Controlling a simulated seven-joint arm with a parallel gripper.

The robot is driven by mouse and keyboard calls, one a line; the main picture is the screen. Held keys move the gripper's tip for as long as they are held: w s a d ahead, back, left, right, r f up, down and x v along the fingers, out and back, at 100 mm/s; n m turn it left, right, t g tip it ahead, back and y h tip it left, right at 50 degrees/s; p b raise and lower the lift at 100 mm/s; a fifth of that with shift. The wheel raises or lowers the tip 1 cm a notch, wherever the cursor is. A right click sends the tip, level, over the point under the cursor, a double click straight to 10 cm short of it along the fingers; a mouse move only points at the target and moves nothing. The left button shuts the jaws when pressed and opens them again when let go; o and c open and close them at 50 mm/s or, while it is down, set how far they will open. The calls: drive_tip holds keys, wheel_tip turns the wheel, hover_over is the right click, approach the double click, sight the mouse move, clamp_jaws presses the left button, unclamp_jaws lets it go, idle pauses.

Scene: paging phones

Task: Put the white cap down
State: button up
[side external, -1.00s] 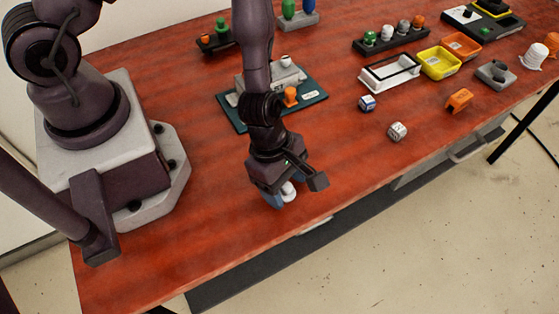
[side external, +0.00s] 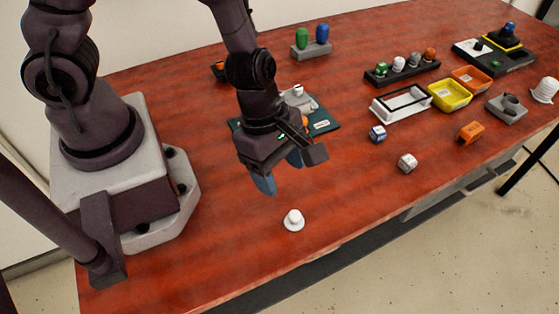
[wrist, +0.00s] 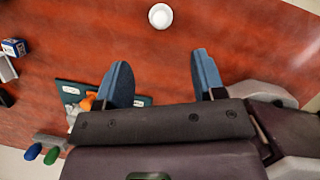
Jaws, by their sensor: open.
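The white cap (side external: 293,220) rests upright on the bare red table near its front edge, its round knob on top of a wider brim. In the wrist view the white cap (wrist: 160,16) shows as a white disc at the top, beyond the fingertips. My gripper (side external: 278,172) hangs above and behind the cap, clear of it. Its two blue fingers (wrist: 164,70) are spread wide, with nothing between them.
A dark green board (side external: 325,124) with a grey block and an orange piece lies behind my gripper. The table around the cap is clear.

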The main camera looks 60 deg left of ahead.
drive_tip(key=shift+r, duration=0.5)
drive_tip(key=w+a+r+n+t+y, duration=0.35)
drive_tip(key=a+r+n, duration=0.35)
drive_tip(key=n, duration=0.5)
drive_tip(key=w+a+r+n+t+y, duration=0.2)
drive_tip(key=w+a+r+n+t, duration=0.3)
drive_tip(key=r+n, duration=0.55)
drive_tip(key=s+a+r+n+g+h, duration=0.1)
drive_tip(key=s+n, duration=0.5)
drive_tip(key=n, duration=0.7)
drive_tip(key=s+a+r+n+g+h, duration=0.1)
drive_tip(key=s+n, duration=0.5)
drive_tip(key=n, duration=0.8)
wheel_tip(320, 180, up, 4)
drive_tip(key=shift+s+a+f+g, duration=0.3)
drive_tip(key=shift+a+g, duration=0.2)
drive_tip(key=shift+g, duration=0.65)
